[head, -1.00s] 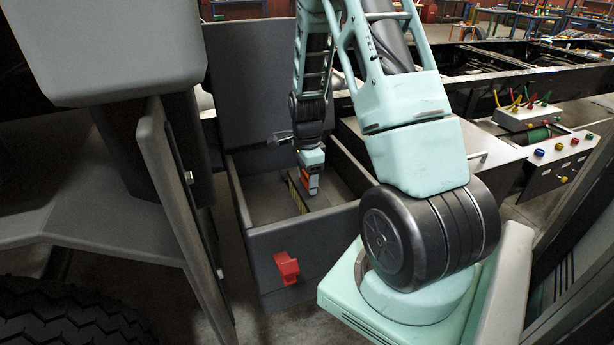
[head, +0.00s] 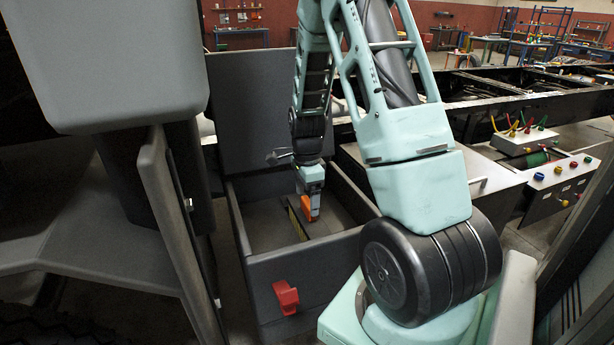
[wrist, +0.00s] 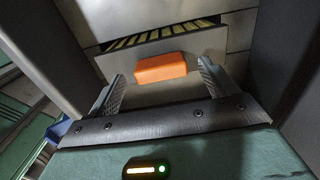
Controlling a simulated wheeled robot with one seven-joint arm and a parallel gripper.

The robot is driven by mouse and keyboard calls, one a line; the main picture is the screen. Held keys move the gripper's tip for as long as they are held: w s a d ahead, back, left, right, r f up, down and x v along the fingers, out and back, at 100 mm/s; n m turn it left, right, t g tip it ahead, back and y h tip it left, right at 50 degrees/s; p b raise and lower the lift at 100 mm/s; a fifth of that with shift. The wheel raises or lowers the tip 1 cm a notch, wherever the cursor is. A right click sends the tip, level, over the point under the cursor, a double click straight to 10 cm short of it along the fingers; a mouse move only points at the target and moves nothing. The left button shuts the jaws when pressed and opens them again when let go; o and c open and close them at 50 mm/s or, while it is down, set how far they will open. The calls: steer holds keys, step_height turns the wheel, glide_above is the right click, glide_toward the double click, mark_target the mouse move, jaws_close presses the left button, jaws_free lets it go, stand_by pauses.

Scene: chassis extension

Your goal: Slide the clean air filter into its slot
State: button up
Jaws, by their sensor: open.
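The clean air filter (wrist: 190,42) shows in the wrist view as a grey front with an orange handle (wrist: 160,68) and pale yellow pleats behind it. It sits within a grey surround; how deep it lies in the slot I cannot tell. My gripper (wrist: 161,75) is open, with one finger on each side of the orange handle and gaps visible between. In the head view the orange handle (head: 307,204) is at my gripper's end, inside the open grey box. A yellow striped edge (head: 298,224) shows beside it.
The grey box (head: 300,258) has walls close around my gripper and a red latch (head: 286,297) on its front. Its raised lid (head: 255,110) stands behind. A panel with coloured knobs (head: 560,175) is at the right. A grey upright plate (head: 175,215) stands at the left.

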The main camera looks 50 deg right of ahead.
step_height(320, 180, up, 9)
steer(key=shift+b, duration=0.35)
steer(key=shift+r, duration=0.1)
stand_by(0.4)
